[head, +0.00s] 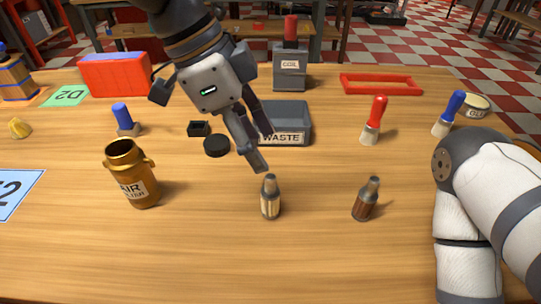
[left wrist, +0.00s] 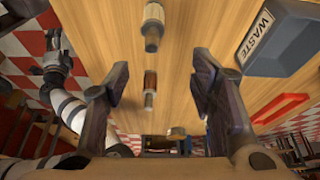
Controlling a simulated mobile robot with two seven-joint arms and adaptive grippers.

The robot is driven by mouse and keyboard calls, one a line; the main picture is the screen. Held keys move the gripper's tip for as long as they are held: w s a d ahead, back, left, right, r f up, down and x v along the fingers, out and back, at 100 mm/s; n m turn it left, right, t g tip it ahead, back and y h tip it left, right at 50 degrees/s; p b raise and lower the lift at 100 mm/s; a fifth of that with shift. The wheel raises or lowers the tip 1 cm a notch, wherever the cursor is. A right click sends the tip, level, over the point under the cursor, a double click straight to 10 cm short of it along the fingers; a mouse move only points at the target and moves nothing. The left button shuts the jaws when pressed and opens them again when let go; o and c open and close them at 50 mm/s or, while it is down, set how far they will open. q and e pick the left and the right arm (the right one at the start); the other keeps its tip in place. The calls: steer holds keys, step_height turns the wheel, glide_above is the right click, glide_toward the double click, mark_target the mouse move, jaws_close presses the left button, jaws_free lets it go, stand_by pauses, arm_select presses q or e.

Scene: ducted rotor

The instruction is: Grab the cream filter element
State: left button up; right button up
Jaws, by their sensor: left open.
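The cream filter element (head: 270,201), a small upright cartridge with a dark grey neck, stands on the table in the front middle of the head view. It also shows at the top of the left wrist view (left wrist: 152,27). My left gripper (head: 262,149) is open and empty, above and just behind it, fingers pointing down. In the left wrist view the two fingers (left wrist: 158,80) are wide apart, and the cream element lies beyond the tips, not between them. A similar brown element (head: 366,201) stands to its right. A dark end of my right arm (left wrist: 54,65) shows small at the left.
A grey WASTE bin (head: 290,112) stands behind the cream element. A brass AIR FILTER housing (head: 131,178) is at the left, a black disc (head: 216,146) between. A red-handled tool (head: 374,120) stands behind the brown element. The table's front is clear.

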arm_select(q)
glide_above(276, 190)
steer(key=a, duration=0.1)
steer(key=f, duration=0.2)
steer(key=s+f, duration=0.1)
steer(key=f, duration=0.1)
steer(key=shift+a+f, duration=0.15)
steer(key=shift+a, duration=0.05)
steer(key=x, duration=0.4)
steer(key=a+b+x, duration=0.1)
steer(key=x, duration=0.1)
steer(key=shift+w+d+f, duration=0.15)
steer(key=shift+w+f, duration=0.15)
steer(key=shift+f, duration=0.1)
steer(key=shift+w+d+f, duration=0.1)
steer(key=shift+d+f, duration=0.05)
steer(key=shift+f, duration=0.1)
jaws_close()
arm_select(e)
steer(key=shift+s+f, duration=0.3)
steer(key=shift+s, duration=0.3)
steer(key=shift+s+f, duration=0.3)
steer(key=shift+s, duration=0.3)
